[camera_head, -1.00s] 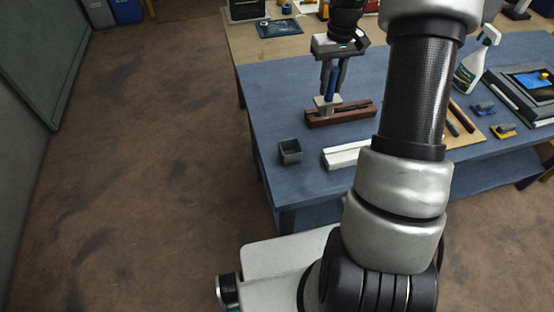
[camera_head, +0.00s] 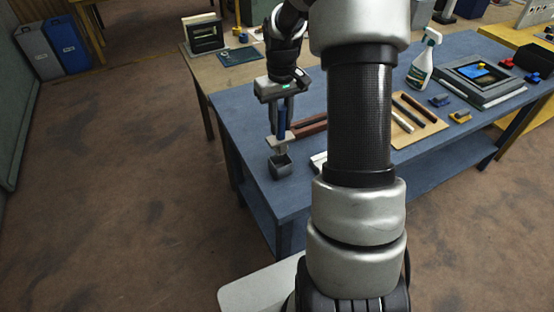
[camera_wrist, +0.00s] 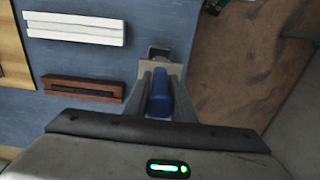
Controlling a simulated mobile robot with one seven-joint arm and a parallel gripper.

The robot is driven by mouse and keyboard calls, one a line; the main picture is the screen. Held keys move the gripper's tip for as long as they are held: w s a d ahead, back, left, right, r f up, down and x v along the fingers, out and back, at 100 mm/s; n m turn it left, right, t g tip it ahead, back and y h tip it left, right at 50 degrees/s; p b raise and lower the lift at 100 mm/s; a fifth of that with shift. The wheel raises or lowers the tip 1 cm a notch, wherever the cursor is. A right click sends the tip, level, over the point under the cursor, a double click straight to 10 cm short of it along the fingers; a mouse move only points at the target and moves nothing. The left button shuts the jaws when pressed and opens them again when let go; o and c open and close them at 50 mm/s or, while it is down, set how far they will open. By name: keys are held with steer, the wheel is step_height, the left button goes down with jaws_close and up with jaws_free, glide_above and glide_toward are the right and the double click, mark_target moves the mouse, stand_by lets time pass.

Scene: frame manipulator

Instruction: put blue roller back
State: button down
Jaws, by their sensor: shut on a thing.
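My gripper (camera_head: 281,132) is shut on the blue roller (camera_head: 282,118), which is upright with its pale lower part pointing down. The blue handle also shows between my fingers in the wrist view (camera_wrist: 159,95). Directly below it in the head view is a small dark grey square holder (camera_head: 281,168) at the near left corner of the blue table. The roller's pale end overlaps the holder's back rim in the head view, and I cannot tell whether they touch. In the wrist view the pale part hides most of the holder (camera_wrist: 158,53).
The blue table (camera_head: 240,130) also bears a reddish-brown tray (camera_head: 312,125), a white grooved block (camera_wrist: 75,28), a board with rods (camera_head: 420,118), a spray bottle (camera_head: 423,60) and a framed panel (camera_head: 480,75). Open floor lies left of the table.

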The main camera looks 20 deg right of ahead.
mark_target(281, 106)
step_height(281, 106, down, 8)
steer(key=shift+f, duration=0.3)
steer(key=c, duration=1.5)
jaws_free()
step_height(281, 106, up, 12)
steer(key=shift+r, duration=0.1)
